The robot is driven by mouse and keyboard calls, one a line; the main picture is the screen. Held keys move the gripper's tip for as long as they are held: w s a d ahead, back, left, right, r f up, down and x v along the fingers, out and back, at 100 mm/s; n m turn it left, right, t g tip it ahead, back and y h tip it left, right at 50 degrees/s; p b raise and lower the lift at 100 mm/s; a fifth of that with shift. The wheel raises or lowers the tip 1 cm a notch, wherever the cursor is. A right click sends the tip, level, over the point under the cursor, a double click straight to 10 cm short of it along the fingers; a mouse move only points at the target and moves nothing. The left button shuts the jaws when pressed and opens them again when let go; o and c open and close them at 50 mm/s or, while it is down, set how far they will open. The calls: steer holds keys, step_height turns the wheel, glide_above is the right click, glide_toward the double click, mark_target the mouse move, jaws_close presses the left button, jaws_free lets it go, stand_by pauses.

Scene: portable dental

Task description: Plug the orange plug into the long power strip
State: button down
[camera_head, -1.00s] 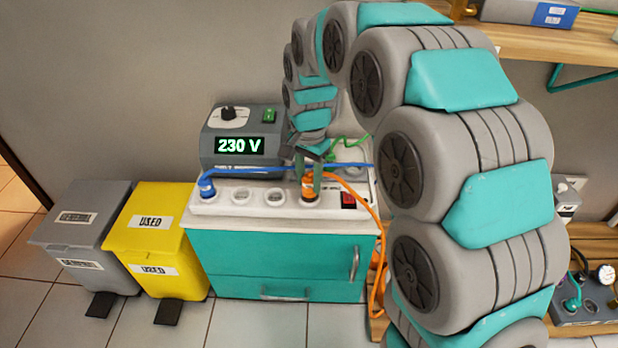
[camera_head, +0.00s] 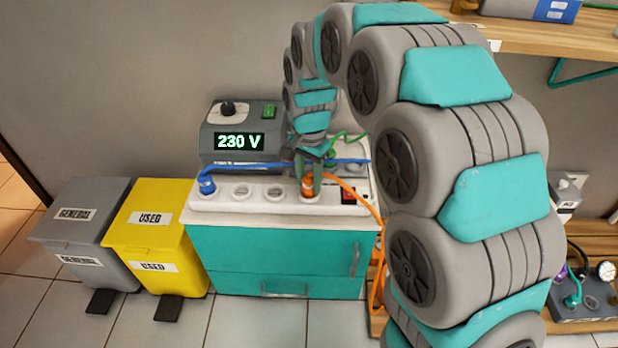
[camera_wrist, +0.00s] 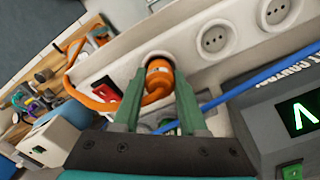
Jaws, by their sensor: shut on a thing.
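The long white power strip (camera_head: 222,203) lies along the front of the cabinet top. The orange plug (camera_head: 307,187) is at its rightmost round socket, near the red switch (camera_head: 349,197). In the wrist view the plug (camera_wrist: 158,78) points into that socket's recess; its pins are hidden. My gripper (camera_head: 311,178) is shut on the orange plug, one green finger on each side (camera_wrist: 157,100). The orange cable (camera_head: 358,196) runs right and down from the plug. A blue plug (camera_head: 206,184) sits in the leftmost socket, and the two middle sockets (camera_head: 257,191) are empty.
A grey unit reading 230 V (camera_head: 240,140) stands behind the strip. The blue cable (camera_head: 270,165) crosses behind the gripper. A yellow bin (camera_head: 155,225) and a grey bin (camera_head: 80,228) stand left of the teal cabinet (camera_head: 275,258). A wooden shelf (camera_head: 545,40) is at upper right.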

mark_target(311, 178)
steer(key=shift+f, duration=0.1)
steer(key=shift+c, duration=1.8)
jaws_free()
step_height(311, 178, up, 7)
steer(key=shift+w+r, duration=0.1)
steer(key=shift+r, duration=0.4)
steer(key=shift+s+d, duration=0.25)
steer(key=shift+s, duration=0.1)
steer(key=s+d+f+n, duration=0.1)
steer(key=s+d, duration=0.4)
steer(key=s, duration=0.6)
steer(key=s+d+f+n+g, duration=0.1)
steer(key=s+d+n, duration=0.2)
steer(key=s, duration=0.7)
steer(key=s+d+f+n+p, duration=0.1)
steer(key=s+d+n, duration=0.2)
steer(key=s+d, duration=0.3)
steer(key=s, duration=0.5)
steer(key=shift+s+d+f+g, duration=0.3)
steer(key=shift+d+g, duration=0.05)
steer(key=shift+g, duration=0.05)
